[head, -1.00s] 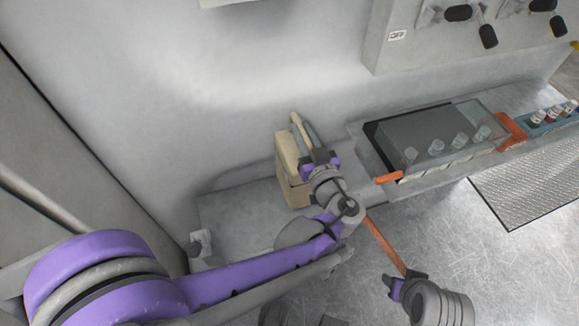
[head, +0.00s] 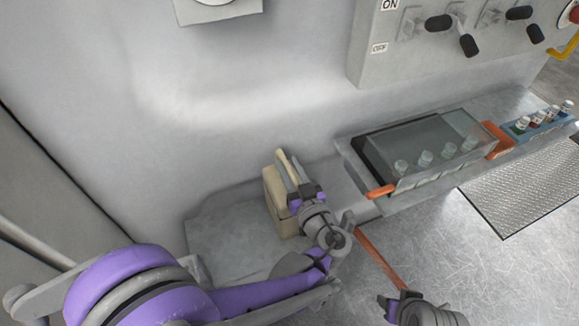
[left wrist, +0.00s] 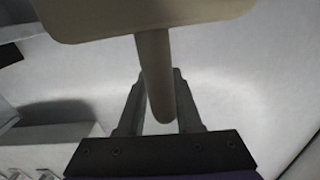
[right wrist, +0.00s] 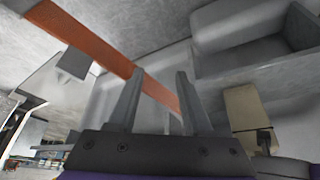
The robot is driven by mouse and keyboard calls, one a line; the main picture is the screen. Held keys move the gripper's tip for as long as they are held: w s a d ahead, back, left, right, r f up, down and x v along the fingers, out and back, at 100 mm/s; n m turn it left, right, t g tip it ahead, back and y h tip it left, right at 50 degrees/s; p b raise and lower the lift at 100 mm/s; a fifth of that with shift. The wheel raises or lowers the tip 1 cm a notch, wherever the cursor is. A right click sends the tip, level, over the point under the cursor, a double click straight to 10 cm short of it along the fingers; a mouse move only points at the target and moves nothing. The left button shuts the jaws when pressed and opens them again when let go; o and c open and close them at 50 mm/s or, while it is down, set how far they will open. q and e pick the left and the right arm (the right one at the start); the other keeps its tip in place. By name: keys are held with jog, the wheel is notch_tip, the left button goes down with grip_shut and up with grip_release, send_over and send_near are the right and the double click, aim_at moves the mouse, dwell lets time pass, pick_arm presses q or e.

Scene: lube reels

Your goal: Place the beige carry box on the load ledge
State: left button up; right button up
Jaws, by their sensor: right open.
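The beige carry box (head: 279,205) is upright against the wall, at the right part of a low grey ledge (head: 222,235) in the head view. Whether its base touches the ledge is hidden by my arm. My left gripper (head: 296,178) is at the box's handle (head: 285,166). In the left wrist view the handle (left wrist: 155,75) lies between the two fingers, which look closed on it. The box also shows in the right wrist view (right wrist: 243,115). My right gripper (head: 389,303) is open and empty, low at the front.
An orange bar (head: 380,258) stands between my arms and crosses behind the right fingers in the right wrist view. A clear-lidded tray (head: 425,150) with orange handles is to the right. Switch levers (head: 455,25) are on the wall above. A metal grating (head: 530,190) lies at right.

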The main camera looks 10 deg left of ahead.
pick_arm(q)
jog(key=shift+o, duration=1.1)
jog(key=shift+r, duration=0.15)
jog(key=v, duration=1.2)
jog(key=shift+p, duration=0.3)
